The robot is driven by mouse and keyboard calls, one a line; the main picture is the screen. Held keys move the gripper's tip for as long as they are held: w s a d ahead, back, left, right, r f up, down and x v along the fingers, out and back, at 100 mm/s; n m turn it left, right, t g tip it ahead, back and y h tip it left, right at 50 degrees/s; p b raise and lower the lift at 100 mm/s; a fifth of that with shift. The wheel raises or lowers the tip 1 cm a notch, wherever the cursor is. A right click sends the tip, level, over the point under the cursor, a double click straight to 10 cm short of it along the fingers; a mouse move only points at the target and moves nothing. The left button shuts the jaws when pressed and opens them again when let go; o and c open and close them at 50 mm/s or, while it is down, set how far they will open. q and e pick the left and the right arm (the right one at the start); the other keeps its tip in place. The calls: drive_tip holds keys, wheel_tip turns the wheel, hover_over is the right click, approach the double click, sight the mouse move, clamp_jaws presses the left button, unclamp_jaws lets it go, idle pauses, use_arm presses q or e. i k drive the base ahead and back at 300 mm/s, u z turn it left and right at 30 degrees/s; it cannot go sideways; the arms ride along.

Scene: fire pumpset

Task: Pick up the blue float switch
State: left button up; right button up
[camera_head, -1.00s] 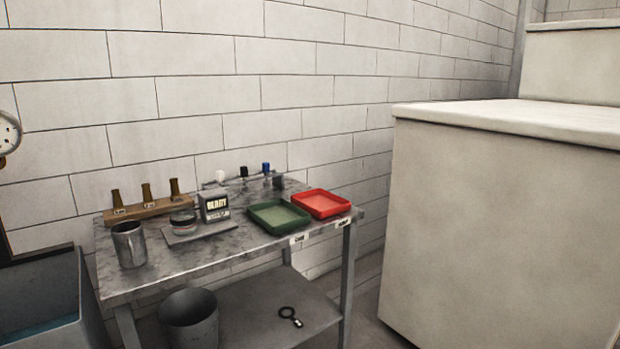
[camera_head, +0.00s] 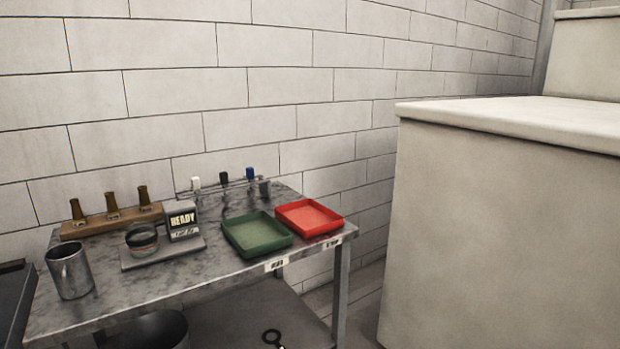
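The blue float switch (camera_head: 249,173) stands upright at the right end of a small rack at the back of the metal table, near the wall. A black one (camera_head: 223,179) and a white one (camera_head: 196,184) stand to its left in the same rack. Their lower parts are partly hidden by the rack and are too small to make out well. Neither of my grippers shows in the head view.
The metal table (camera_head: 110,283) also holds a green tray (camera_head: 257,234), a red tray (camera_head: 309,217), a scale with a display (camera_head: 183,221), a metal mug (camera_head: 69,271) and a wooden block with brown nozzles (camera_head: 112,208). A large pale block (camera_head: 480,230) stands to the right.

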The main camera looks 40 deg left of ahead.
sight(250, 170)
drive_tip(key=u, duration=0.2)
drive_tip(key=i, duration=0.8)
drive_tip(key=u, duration=0.65)
